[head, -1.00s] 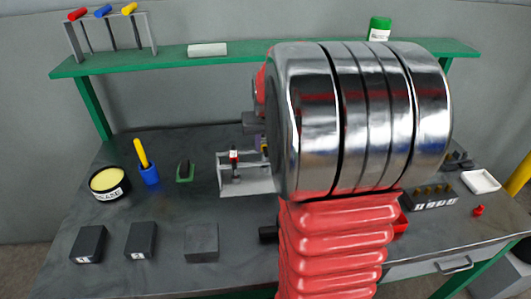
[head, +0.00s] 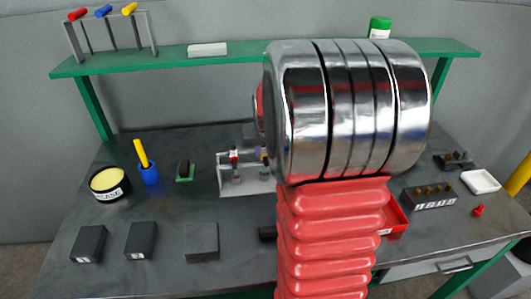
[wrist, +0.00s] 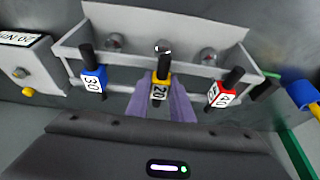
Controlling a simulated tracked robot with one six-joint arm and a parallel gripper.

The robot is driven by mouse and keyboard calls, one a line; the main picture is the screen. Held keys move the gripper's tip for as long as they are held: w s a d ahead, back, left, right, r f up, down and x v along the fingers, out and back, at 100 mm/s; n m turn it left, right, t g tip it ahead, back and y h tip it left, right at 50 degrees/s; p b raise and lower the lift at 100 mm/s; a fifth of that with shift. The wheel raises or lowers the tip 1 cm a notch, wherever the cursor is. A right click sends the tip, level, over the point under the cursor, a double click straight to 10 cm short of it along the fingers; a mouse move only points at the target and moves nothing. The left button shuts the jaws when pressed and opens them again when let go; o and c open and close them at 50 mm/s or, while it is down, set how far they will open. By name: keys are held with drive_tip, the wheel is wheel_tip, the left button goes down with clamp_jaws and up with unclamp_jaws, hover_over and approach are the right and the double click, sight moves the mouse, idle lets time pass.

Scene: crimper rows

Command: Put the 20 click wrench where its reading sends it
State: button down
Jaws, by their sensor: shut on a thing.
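The 20 click wrench (wrist: 161,79) has a yellow head marked 20 and a black shaft, in the middle of the wrist view. My gripper (wrist: 160,93) has purple fingers on both sides of its head and is shut on it. The wrench is at the middle of a grey rack (wrist: 128,52); I cannot tell whether it still rests in it. A blue wrench marked 30 (wrist: 93,80) is on its left and a red one marked 40 (wrist: 222,95) on its right. In the head view the rack (head: 262,187) is partly hidden by my arm.
A grey device with a 20 label (wrist: 20,40) and yellow knob stands left of the rack in the wrist view. In the head view, a red tray (head: 397,222) and a black block with several brass pegs (head: 429,204) lie right of my arm. Dark blocks (head: 140,238) line the front left.

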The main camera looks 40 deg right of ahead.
drive_tip(key=c, duration=1.6)
unclamp_jaws()
drive_tip(key=shift+o, duration=0.2)
drive_tip(key=v, duration=1.2)
drive_tip(key=shift+r, duration=0.1)
drive_tip(key=s+a+n+t+y, duration=0.1)
drive_tip(key=s+a+n, duration=0.2)
drive_tip(key=a, duration=1.1)
drive_tip(key=s+a+n+y, duration=0.1)
drive_tip(key=s+a+n, duration=0.2)
drive_tip(key=s+a, duration=0.6)
drive_tip(key=a, duration=0.5)
drive_tip(key=shift+s+a+f+n+t+y, duration=0.15)
drive_tip(key=shift+a+f+n+t+y, duration=0.15)
drive_tip(key=shift+f+n+t, duration=0.1)
